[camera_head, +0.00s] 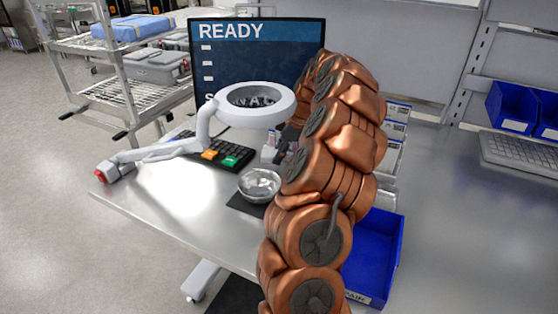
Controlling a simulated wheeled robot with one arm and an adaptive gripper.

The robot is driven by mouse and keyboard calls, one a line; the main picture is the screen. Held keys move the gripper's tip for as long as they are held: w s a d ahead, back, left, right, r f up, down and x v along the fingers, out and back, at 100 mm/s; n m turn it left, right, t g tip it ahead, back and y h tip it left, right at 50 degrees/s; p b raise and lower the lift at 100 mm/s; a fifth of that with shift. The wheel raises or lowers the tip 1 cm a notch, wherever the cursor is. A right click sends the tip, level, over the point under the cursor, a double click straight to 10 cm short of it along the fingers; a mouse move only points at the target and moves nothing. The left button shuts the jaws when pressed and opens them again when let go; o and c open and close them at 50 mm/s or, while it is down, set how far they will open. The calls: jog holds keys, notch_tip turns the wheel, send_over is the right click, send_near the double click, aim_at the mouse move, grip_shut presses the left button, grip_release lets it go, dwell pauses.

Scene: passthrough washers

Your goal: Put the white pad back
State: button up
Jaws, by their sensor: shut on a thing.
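My gripper (284,138) shows only as a dark part at the left edge of my copper arm, above the bench and right of the keypad. My arm hides most of it. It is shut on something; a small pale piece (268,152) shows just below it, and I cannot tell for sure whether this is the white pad. No white pad shows clearly elsewhere. A round metal dish (260,184) with a shiny clear or silvery content stands on a dark mat (243,206), to the lower left of the gripper.
A white ring magnifier lamp (213,118) reaches over the bench (150,205) from the left. A monitor (240,60) reads READY. A black keypad (222,154) has orange and green keys. A blue bin (374,256) stands right of my arm. The bench's left part is clear.

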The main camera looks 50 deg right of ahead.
jog(key=shift+f+p, duration=0.45)
jog(key=shift+f, duration=1.3)
jog(key=shift+f, duration=0.15)
jog(key=o, duration=1.1)
jog(key=shift+r, duration=0.2)
jog(key=shift+b+v, duration=1.75)
jog(key=shift+v, duration=4.2)
